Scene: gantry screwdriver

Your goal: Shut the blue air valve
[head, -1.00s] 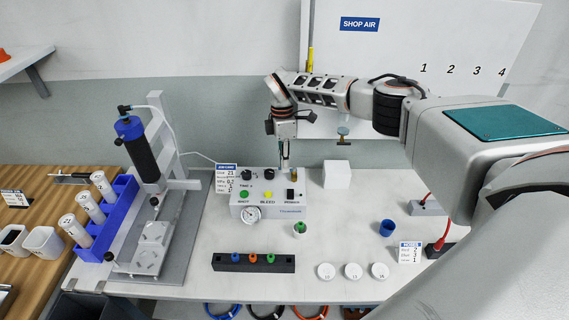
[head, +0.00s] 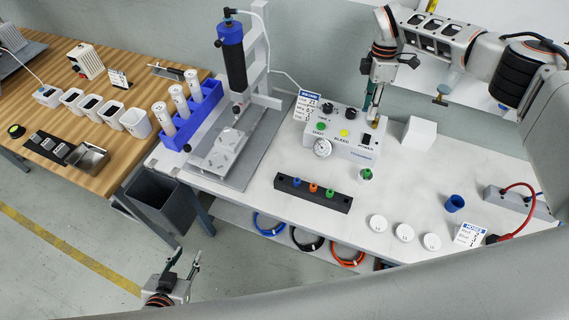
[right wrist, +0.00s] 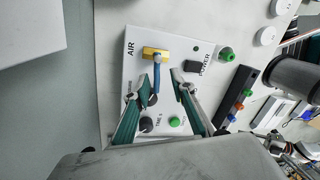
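In the right wrist view, a blue lever (right wrist: 156,76) runs from a brass valve body (right wrist: 152,54) beside the AIR label on a white control box (right wrist: 134,50). My right gripper (right wrist: 162,77) is open, with one finger on each side of the lever; contact cannot be told. In the head view the right gripper (head: 372,108) points down at the box's back right corner, hiding most of the valve. My left gripper (head: 182,263) is open and empty, low in front of the bench, far from the box.
A black rack (head: 312,193) with coloured tips lies in front. A dispensing stand (head: 263,50) is at left.

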